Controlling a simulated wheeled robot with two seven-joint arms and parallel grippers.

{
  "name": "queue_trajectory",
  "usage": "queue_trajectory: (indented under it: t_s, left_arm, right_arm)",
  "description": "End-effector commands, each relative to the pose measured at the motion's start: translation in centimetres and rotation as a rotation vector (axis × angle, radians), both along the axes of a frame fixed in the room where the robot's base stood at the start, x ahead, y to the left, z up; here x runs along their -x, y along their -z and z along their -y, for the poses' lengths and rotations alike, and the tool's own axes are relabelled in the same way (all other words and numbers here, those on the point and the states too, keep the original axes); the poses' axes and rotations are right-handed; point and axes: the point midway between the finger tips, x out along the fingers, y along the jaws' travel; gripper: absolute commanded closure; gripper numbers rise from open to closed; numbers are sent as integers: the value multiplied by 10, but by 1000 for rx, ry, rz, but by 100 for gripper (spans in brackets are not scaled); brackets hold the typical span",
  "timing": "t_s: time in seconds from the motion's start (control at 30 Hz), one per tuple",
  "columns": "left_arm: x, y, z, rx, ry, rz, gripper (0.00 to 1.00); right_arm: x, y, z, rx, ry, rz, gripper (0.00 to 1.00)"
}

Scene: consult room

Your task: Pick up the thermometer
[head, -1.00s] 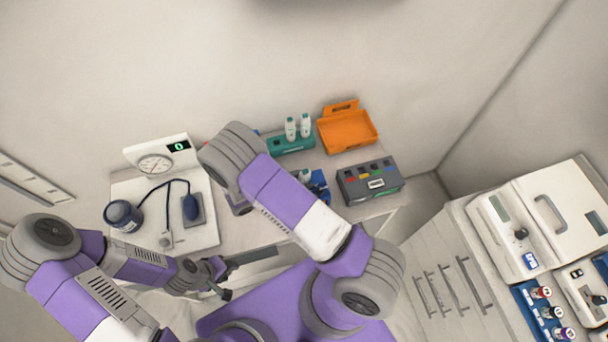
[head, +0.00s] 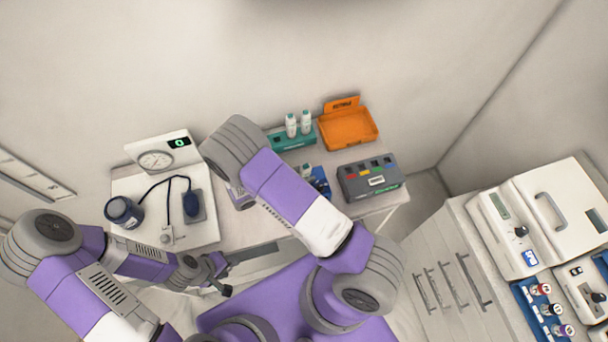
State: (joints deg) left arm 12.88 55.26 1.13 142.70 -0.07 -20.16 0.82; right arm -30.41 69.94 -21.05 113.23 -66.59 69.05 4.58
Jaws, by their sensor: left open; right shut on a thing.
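I cannot make out a thermometer in the head view. My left gripper (head: 223,276) is open and empty, low in front of the desk's front edge. My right arm reaches over the middle of the desk, with its large grey joint above the desktop. The fingers of my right gripper are hidden behind that arm, so what they hold does not show.
White devices (head: 530,225) stand on the right cabinet.

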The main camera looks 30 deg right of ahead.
Motion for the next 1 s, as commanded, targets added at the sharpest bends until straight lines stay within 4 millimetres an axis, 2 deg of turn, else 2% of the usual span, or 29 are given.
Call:
queue_trajectory:
  t_s: [0.5, 1.0]
  left_arm:
    - [0, 3, 0, 0, 0, 0, 57]
    - [0, -12, 0, 0, 0, 0, 57]
  right_arm:
    - [0, -75, 0, -2, 0, 6, 100]
    - [0, -110, 0, 0, 0, 1, 100]
